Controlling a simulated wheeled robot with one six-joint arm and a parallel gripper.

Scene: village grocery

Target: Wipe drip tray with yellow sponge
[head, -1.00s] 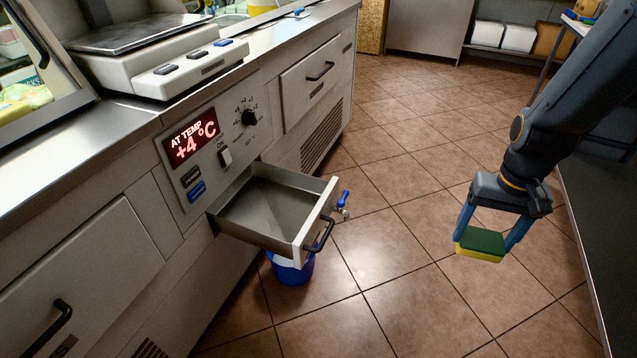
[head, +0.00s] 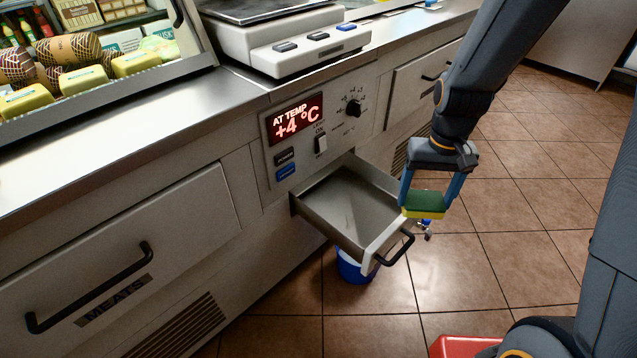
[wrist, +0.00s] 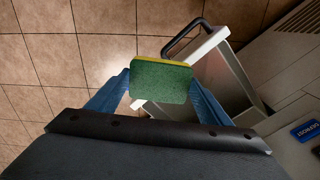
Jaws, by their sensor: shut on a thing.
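My gripper (head: 431,190) is shut on the yellow sponge (head: 423,212), which has a green scouring face on top. The sponge also shows between the blue fingers in the wrist view (wrist: 162,80). The drip tray (head: 352,212) is a grey metal drawer pulled out below the control panel, with a white front and a black handle (head: 396,247). The sponge is at the tray's right front corner in the head view, held above or just beside it; I cannot tell the exact height. The tray's inside looks empty, with some dull marks on the bottom.
A blue bucket (head: 354,266) stands on the floor under the tray. The panel reads AT TEMP +4 °C (head: 295,119). A scale (head: 290,40) sits on the counter above. A MEATS drawer (head: 130,262) is closed at left.

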